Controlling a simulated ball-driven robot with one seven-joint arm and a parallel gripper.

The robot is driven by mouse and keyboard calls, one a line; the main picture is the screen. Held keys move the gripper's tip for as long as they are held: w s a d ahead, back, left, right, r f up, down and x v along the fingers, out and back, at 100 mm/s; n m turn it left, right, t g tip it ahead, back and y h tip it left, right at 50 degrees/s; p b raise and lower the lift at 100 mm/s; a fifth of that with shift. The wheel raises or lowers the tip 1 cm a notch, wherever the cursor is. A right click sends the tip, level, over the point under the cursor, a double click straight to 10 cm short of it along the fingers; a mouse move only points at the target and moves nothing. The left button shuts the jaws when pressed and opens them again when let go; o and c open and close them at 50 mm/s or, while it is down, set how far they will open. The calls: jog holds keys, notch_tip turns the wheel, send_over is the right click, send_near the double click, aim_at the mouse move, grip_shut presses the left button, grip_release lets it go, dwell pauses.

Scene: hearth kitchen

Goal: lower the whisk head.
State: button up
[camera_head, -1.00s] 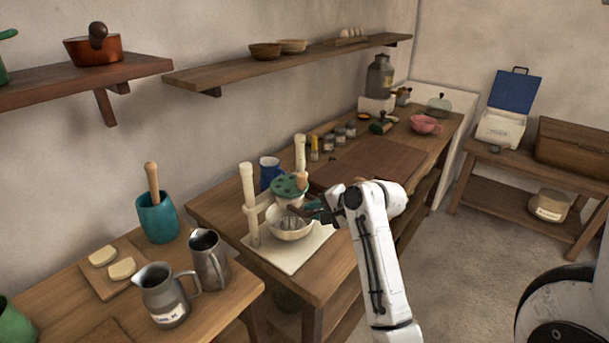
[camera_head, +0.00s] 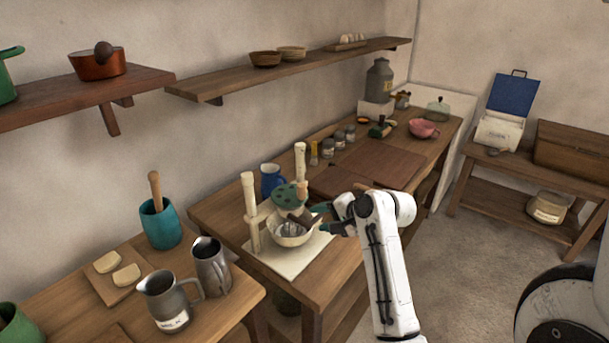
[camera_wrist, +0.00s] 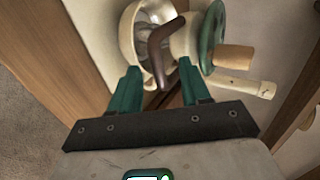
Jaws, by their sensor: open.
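The whisk machine stands on a pale base (camera_head: 285,263) on the middle counter, with two cream posts (camera_head: 251,205). Its whisk head carries a green dotted disc (camera_head: 289,195) and a wooden knob (camera_head: 302,188). The wire whisk (camera_head: 293,230) sits within the cream bowl (camera_head: 287,240). A bent dark brown lever (camera_head: 301,217) points towards my gripper (camera_head: 324,219). In the wrist view my gripper (camera_wrist: 160,75) is open, and the lever's end (camera_wrist: 159,67) shows between its teal fingers, with no clear contact. The green disc (camera_wrist: 211,38) and bowl (camera_wrist: 127,38) lie just beyond.
A blue jug (camera_head: 270,178) stands behind the machine. Two metal pitchers (camera_head: 211,267) and a teal crock (camera_head: 160,224) stand on the nearer left table. A brown board (camera_head: 380,165) covers the counter beyond. Open floor lies at right.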

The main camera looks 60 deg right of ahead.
jog(key=p+v, duration=0.3)
jog(key=v, duration=0.1)
dwell(0.7)
jog(key=a+f+n+g+y, duration=0.1)
jog(key=a+f+n+g, duration=0.2)
jog(key=a, duration=0.4)
jog(key=w+a+f+n+y+b, duration=0.1)
jog(key=a+f+n, duration=0.25)
jog(key=a, duration=0.25)
jog(key=a+f+n+g+y, duration=0.1)
jog(key=a+f+n+g, duration=0.2)
jog(key=a, duration=0.4)
jog(key=s+a+f+n+g+b, duration=0.1)
jog(key=s+a+f+n+g, duration=0.3)
jog(key=s+a+n, duration=0.6)
jog(key=shift+s+a+f+n+h, duration=0.35)
jog(key=shift+s+a+f, duration=0.15)
jog(key=shift+a+f, duration=0.3)
